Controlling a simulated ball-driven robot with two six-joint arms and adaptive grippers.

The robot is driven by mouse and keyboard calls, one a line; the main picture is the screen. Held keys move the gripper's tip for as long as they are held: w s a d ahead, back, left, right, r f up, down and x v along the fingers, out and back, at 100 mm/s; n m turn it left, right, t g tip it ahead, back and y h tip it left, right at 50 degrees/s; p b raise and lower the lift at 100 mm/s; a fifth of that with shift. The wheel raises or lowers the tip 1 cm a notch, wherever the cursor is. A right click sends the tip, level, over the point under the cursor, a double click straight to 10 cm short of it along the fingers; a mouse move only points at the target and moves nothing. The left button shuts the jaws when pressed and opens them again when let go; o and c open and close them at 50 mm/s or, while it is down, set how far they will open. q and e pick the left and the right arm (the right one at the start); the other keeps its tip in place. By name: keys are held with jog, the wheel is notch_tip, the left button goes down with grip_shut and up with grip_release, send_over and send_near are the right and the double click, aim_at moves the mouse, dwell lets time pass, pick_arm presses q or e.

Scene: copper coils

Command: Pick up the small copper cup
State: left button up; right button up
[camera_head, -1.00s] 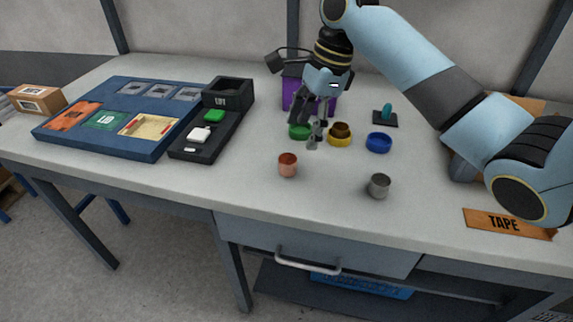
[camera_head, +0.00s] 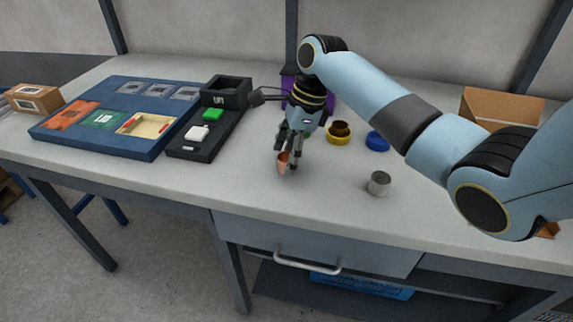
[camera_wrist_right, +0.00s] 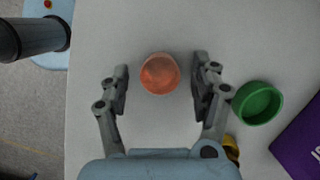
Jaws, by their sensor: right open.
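The small copper cup (camera_head: 283,161) stands on the table near the front edge, partly hidden by my right gripper in the head view. In the right wrist view the copper cup (camera_wrist_right: 160,74) lies between the two fingers, with a gap on each side. My right gripper (camera_head: 287,167) is open and points down around the cup. In the wrist view the right gripper (camera_wrist_right: 160,88) holds nothing. My left gripper is not in view.
A grey metal cup (camera_head: 378,183) stands to the right. A yellow ring with a brown piece (camera_head: 339,131) and a blue ring (camera_head: 377,141) lie behind it. A blue tray (camera_head: 66,143) fills the left.

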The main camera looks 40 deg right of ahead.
jog(key=c, duration=1.1)
